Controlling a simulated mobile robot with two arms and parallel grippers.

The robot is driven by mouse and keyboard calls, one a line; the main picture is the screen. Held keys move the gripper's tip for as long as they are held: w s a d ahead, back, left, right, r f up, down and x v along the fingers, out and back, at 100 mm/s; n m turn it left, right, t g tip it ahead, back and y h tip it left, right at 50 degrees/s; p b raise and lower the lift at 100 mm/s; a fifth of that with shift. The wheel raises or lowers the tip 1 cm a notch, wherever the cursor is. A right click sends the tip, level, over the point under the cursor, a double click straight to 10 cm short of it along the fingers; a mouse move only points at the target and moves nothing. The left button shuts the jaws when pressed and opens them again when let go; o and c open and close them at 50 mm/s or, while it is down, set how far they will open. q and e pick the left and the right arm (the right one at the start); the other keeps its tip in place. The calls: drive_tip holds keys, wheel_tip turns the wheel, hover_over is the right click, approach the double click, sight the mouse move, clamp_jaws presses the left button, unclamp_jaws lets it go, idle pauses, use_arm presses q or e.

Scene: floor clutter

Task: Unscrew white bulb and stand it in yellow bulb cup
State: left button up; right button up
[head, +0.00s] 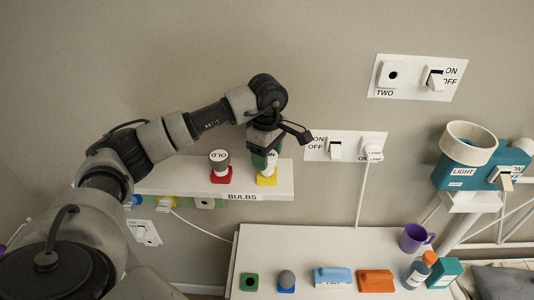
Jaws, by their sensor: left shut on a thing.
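My left gripper (265,148) is over the right part of the white shelf labelled BULBS. It is shut on the white bulb (271,160), which is largely hidden by the dark fingers. The yellow bulb cup (267,179) is on the shelf directly under the gripper. The bulb is at or just above the cup; I cannot tell whether it rests in it. The teal lamp base (468,178) marked LIGHT, with a cream shade (468,143), is at the right. My right gripper is not in view.
A grey-white bulb marked OLD (219,161) stands in a red cup (221,176) close to the left. Wall plates with switches (345,147) are behind. The lower table holds a purple mug (414,238), a bottle (416,274) and several coloured blocks.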

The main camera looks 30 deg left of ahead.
use_arm(q)
drive_tip(key=shift+f, duration=0.35)
drive_tip(key=o, duration=0.7)
drive_tip(key=shift+c, duration=0.2)
drive_tip(key=shift+r, duration=0.15)
drive_tip(key=shift+r+b, duration=0.3)
drive_tip(key=shift+b, duration=0.05)
wheel_tip(320, 180, up, 9)
drive_tip(key=shift+b, duration=0.85)
drive_tip(key=shift+r, duration=0.55)
